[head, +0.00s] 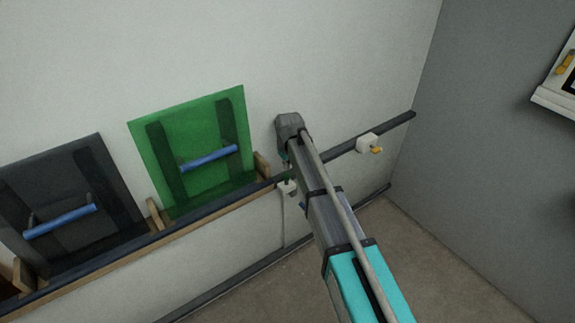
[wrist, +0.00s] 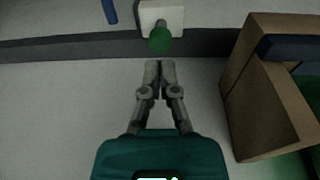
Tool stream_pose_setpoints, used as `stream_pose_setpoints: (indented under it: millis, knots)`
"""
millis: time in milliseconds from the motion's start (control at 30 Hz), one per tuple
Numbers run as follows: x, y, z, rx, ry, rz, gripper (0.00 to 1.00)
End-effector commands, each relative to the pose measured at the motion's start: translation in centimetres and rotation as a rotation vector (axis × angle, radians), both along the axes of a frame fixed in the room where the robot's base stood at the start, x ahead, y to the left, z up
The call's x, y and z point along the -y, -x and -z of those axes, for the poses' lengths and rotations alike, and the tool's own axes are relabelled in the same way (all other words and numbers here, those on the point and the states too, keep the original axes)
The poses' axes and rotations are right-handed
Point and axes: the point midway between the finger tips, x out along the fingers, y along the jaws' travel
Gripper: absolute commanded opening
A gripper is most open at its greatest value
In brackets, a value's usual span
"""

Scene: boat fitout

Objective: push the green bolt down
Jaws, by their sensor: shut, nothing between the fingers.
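The green bolt shows in the wrist view as a round green knob (wrist: 160,40) on a white plate (wrist: 172,17). My gripper (wrist: 160,66) is shut and empty, with its fingertips pictured just short of the knob. A small gap of wall and dark rail shows between them, and I cannot tell the distance in depth. In the head view the white plate (head: 288,188) sits by the dark rail, partly behind my arm. My fingers are mostly hidden there.
A green panel (head: 190,110) with a blue handle (head: 208,158) stands left of my arm in wooden brackets. A dark panel (head: 60,165) is farther left. A white fitting with a yellow knob (head: 376,150) is on the rail to the right. The dark rail (wrist: 60,48) runs along the wall.

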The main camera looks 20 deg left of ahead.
Motion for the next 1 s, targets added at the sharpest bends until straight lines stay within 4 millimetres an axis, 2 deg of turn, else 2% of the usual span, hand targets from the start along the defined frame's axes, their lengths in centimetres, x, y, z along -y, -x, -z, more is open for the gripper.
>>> stream_pose_setpoints:
  millis: [33,1000]
  knots:
    - [0.0,0.1,-0.9,0.000,0.000,0.000,0.00]
    - [0.7,0.8,-8.7,0.000,0.000,0.001,0.00]
